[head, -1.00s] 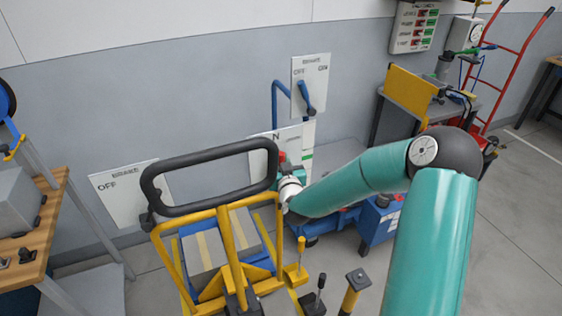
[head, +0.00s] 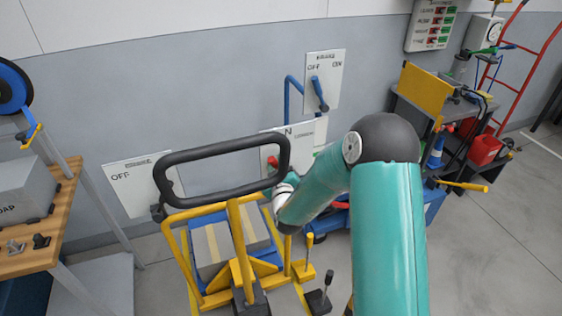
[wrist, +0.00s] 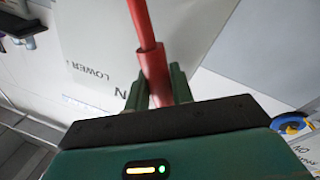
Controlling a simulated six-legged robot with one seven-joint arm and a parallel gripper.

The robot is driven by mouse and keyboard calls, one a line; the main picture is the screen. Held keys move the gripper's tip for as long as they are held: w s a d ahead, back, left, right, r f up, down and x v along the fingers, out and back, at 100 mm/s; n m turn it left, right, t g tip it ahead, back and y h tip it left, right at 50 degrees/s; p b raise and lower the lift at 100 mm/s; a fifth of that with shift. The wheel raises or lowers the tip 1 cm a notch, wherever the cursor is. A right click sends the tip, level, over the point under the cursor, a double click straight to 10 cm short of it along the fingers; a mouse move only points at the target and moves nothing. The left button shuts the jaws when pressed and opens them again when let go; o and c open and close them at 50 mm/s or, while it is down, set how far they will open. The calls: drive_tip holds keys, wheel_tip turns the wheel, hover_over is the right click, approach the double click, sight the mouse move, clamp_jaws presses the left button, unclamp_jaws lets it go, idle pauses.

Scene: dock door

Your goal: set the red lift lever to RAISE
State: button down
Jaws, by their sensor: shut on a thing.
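The red lift lever (wrist: 141,25) runs between the two green fingers of my gripper (wrist: 158,88) in the wrist view, and the fingers are closed around it. In the head view the lever's red end (head: 272,162) shows just above my gripper (head: 279,180), partly behind the black loop handle. The lever's white plate (head: 303,138) is on the wall behind; part of it is hidden by the handle and my arm. In the wrist view the plate (wrist: 95,45) shows the word LOWER upside down and a letter N. I cannot see the word RAISE.
A yellow-framed cart with a black loop handle (head: 225,147) stands close before my gripper. A blue lever (head: 319,93) on an OFF/ON plate is above. Another OFF plate (head: 130,185) is left. A wooden bench (head: 50,225) stands far left.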

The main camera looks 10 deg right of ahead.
drive_tip(key=shift+a+f+n, duration=0.2)
drive_tip(key=shift+a+n, duration=0.1)
drive_tip(key=shift+n, duration=0.1)
drive_tip(key=shift+s, duration=0.1)
drive_tip(key=c, duration=1.3)
unclamp_jaws()
drive_tip(key=shift+a, duration=0.1)
drive_tip(key=shift+o, duration=0.2)
drive_tip(key=s+f, duration=0.1)
drive_tip(key=s, duration=1.2)
drive_tip(key=shift+s+d+f, duration=0.3)
drive_tip(key=shift+s+f, duration=0.05)
